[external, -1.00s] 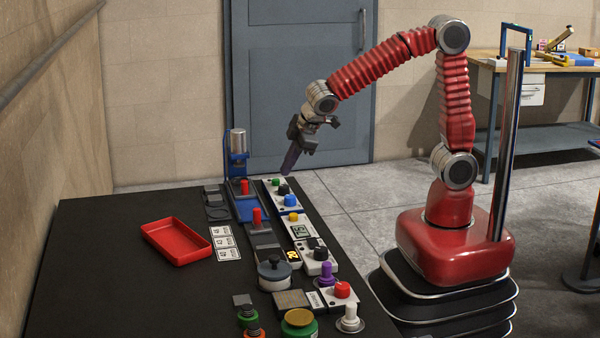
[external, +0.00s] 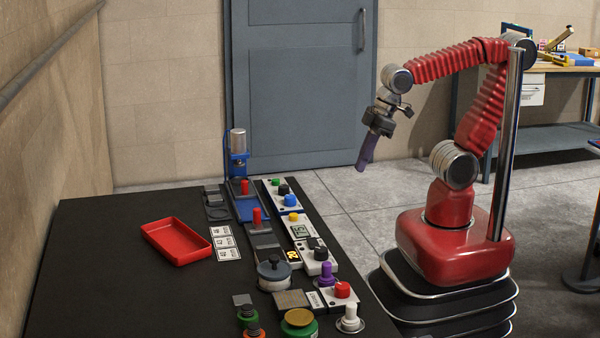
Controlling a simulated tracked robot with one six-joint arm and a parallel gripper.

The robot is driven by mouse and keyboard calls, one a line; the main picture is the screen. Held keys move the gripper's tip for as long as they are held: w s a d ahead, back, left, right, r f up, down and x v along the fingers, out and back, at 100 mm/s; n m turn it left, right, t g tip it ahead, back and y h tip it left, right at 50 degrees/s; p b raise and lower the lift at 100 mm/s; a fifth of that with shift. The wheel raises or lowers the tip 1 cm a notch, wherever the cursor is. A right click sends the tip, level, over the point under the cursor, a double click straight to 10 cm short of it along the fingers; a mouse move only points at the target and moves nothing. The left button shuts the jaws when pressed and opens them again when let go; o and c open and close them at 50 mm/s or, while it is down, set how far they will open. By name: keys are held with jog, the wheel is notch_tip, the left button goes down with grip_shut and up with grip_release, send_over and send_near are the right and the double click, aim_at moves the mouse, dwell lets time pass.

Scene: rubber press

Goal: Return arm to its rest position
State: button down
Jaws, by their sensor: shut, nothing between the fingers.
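My gripper (external: 365,158) hangs in the air to the right of the black table (external: 110,270), over the grey floor. Its fingers point down and slightly left. They are shut with nothing between them. My red arm is folded back, with its elbow raised beside the upright metal post. The gripper touches nothing.
The table holds a red tray (external: 176,243), a small press with a metal cylinder (external: 238,145), button panels (external: 283,195), a grey lidded pot (external: 274,272) and several knobs. A grey door (external: 302,85) stands behind. A workbench (external: 550,132) is at right. The air around my gripper is free.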

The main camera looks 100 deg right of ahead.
jog(key=r, duration=0.1)
jog(key=s+a+r+t, duration=0.1)
jog(key=shift+s+a+r, duration=0.3)
jog(key=shift+s+r, duration=0.1)
jog(key=shift+a, duration=0.1)
dwell(2.8)
